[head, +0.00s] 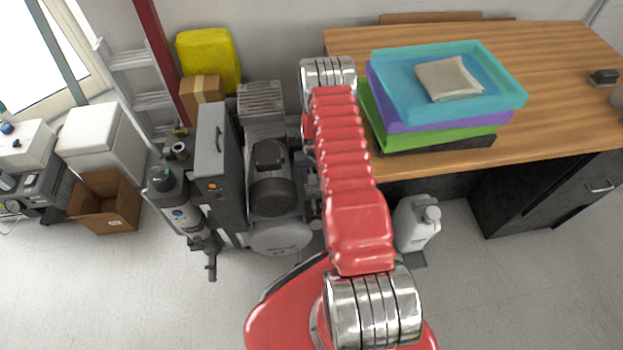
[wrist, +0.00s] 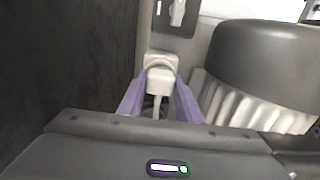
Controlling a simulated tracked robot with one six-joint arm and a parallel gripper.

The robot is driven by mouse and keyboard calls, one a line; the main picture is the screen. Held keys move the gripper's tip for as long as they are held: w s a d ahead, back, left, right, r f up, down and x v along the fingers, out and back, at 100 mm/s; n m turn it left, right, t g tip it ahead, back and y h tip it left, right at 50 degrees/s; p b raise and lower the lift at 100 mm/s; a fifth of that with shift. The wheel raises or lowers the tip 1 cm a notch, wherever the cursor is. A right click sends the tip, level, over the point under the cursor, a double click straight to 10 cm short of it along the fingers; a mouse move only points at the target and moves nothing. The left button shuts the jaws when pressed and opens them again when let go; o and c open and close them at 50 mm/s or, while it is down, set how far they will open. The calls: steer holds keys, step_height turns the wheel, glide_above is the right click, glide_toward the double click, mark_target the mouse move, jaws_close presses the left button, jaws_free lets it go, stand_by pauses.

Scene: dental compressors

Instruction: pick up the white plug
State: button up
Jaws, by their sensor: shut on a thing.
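The white plug (wrist: 160,77) shows in the wrist view, just above the middle. My gripper (wrist: 160,100) has its two purple fingers on either side of it, shut on it. A pale cord or stem runs down from the plug between the fingers. Behind the plug is a pale block-like surface, and I cannot tell whether the plug touches it. In the head view my red arm hides the gripper and the plug.
In the wrist view a dark panel (wrist: 65,60) stands close on the left and a ribbed grey motor housing (wrist: 265,75) on the right. In the head view the compressor (head: 270,190) stands left of my arm, the wooden table (head: 560,80) with stacked trays (head: 510,95) right.

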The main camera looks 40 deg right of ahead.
mark_target(312, 177)
step_height(312, 177, up, 10)
stand_by(0.6)
steer(key=shift+f, duration=0.1)
stand_by(0.4)
steer(key=shift+s+a+f, duration=0.15)
steer(key=shift+f, duration=0.4)
steer(key=w+d+f, duration=0.1)
steer(key=w+d, duration=0.3)
steer(key=w, duration=0.4)
steer(key=shift+w+d+f, duration=0.15)
steer(key=shift+w+d, duration=0.05)
steer(key=shift+w, duration=0.2)
steer(key=shift+f, duration=0.1)
steer(key=shift+f, duration=2.6)
